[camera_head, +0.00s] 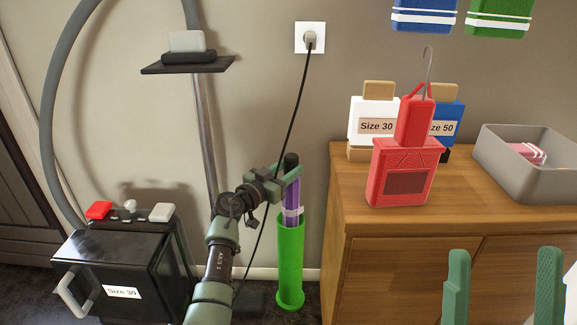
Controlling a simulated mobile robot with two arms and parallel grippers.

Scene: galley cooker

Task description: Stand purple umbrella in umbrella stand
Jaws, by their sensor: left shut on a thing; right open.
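The purple umbrella (292,204) has a dark top end and a pale band, and it is upright. Its lower part is hidden inside the bright green umbrella stand (290,262), a tall narrow tube on the floor. My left gripper (294,175) is shut on the umbrella near its upper end, just above the stand's rim. Whether the umbrella's tip touches the bottom of the stand is hidden. My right gripper (503,290) is open and empty at the lower right, in front of the wooden cabinet.
The wooden cabinet (440,225) stands right of the stand, holding a red lantern-like object (405,170) and a grey bin (525,165). A black box labelled Size 30 (110,265) is at the left. A cable (294,110) hangs from the wall socket behind my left arm.

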